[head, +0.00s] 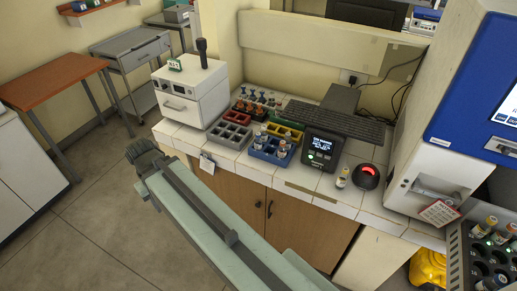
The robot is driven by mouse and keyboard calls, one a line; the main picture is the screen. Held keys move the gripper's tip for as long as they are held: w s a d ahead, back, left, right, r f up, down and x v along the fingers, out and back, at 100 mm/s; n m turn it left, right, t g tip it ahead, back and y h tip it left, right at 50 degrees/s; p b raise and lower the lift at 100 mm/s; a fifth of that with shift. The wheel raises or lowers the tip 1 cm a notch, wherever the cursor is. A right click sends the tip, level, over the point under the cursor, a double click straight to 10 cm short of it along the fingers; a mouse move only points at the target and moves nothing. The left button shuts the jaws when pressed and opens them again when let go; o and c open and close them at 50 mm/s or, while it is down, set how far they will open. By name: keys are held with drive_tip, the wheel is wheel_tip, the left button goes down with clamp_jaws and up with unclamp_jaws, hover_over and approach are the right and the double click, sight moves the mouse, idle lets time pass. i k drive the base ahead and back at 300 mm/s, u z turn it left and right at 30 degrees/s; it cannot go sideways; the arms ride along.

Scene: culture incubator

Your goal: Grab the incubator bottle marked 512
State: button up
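Several small capped bottles are in view, but their markings are too small to read, so I cannot tell which is 512. One bottle (343,177) stands alone on the white tiled counter, left of a round black device with a red light. Other bottles (282,149) stand in a blue rack (258,154). More bottles (486,227) stand in a dark rack (455,262) at the lower right. My gripper (143,152) is at the far end of my arm, over the floor in front of the counter, apart from all bottles. Its fingers are too small to judge.
A white box-shaped device (190,98) stands on the counter's left end. Grey (229,137) and yellow (284,133) racks, a black display unit (322,149) and a keyboard (335,122) fill the middle. A large white-and-blue machine (470,120) stands right. The floor at left is clear.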

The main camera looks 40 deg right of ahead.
sight(257, 140)
drive_tip(key=z, duration=0.05)
drive_tip(key=i, duration=0.9)
drive_tip(key=u, duration=0.05)
